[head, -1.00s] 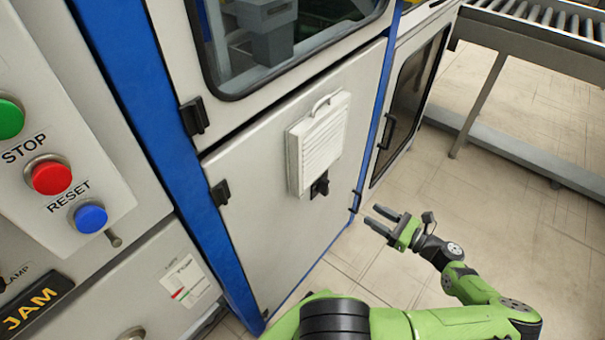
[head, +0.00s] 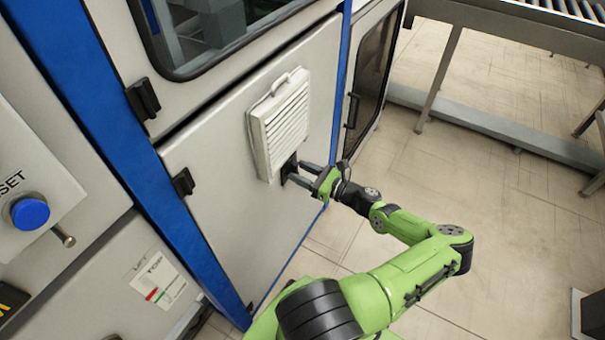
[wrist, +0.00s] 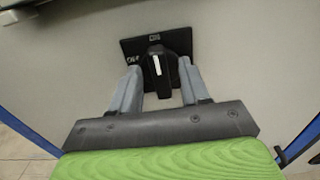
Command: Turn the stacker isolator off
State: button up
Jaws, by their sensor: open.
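The isolator is a black rotary switch on a black square plate (wrist: 183,42), mounted on the pale cabinet door below a white vent. In the wrist view its black handle (wrist: 157,70) with a white mark points down and slightly right, towards my gripper. My gripper (wrist: 161,78) is open, one finger on each side of the handle; I cannot tell whether they touch it. In the head view my gripper (head: 297,174) reaches the door from the right, and its fingers partly hide the isolator plate (head: 288,168).
The white louvred vent with a handle (head: 279,122) sticks out from the door just above the isolator. A control panel with a blue reset button (head: 30,211) is at the left. A roller conveyor (head: 500,32) stands at the back right. The floor on the right is mostly clear.

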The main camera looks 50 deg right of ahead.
grip_shut()
